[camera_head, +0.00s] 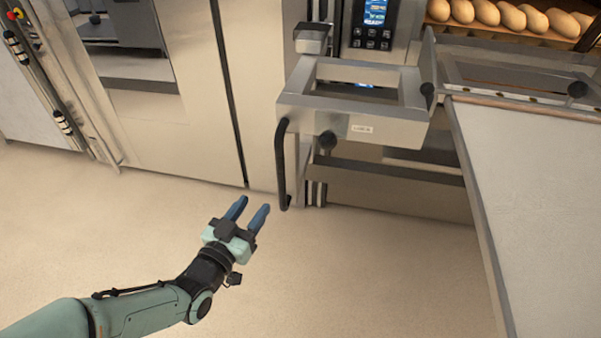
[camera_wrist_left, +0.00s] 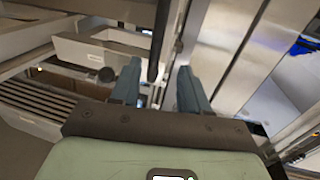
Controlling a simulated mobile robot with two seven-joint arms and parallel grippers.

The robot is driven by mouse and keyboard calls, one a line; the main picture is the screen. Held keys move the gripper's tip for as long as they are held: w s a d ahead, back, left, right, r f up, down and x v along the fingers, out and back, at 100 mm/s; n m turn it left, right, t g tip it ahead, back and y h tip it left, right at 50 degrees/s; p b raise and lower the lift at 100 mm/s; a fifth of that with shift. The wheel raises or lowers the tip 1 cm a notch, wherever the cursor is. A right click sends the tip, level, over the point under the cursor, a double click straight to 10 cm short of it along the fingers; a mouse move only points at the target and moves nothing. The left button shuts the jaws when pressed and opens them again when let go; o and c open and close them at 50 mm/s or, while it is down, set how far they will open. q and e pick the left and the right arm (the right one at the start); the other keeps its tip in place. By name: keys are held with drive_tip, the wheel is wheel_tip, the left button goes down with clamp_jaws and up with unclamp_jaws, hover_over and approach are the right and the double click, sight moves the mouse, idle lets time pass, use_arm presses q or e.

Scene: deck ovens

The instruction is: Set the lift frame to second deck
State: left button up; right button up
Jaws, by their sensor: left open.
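The steel lift frame (camera_head: 372,127) stands in front of the oven column in the head view, with a small label and a dark round knob (camera_head: 327,141) on its front. A black upright handle (camera_head: 282,165) hangs at its left side. In the left wrist view the handle (camera_wrist_left: 159,40) shows between and beyond my fingers, and part of the frame (camera_wrist_left: 85,55) is at the upper left. My left gripper (camera_head: 252,211) is open and empty, a little short of the handle's lower end and apart from it. My right gripper is in neither view.
A pale loading surface (camera_head: 545,200) extends on the right. Bread loaves (camera_head: 505,18) lie in the deck at the upper right. A control panel (camera_head: 372,22) is above the frame. A tall steel cabinet (camera_head: 185,100) stands left. The floor around my left arm is clear.

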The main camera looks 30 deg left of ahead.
sight(278, 173)
use_arm(q)
drive_tip(key=w, duration=1.3)
drive_tip(key=shift+w+a, duration=0.1)
drive_tip(key=shift+w, duration=0.15)
clamp_jaws()
drive_tip(key=shift+r+p, duration=0.1)
drive_tip(key=shift+p, duration=0.2)
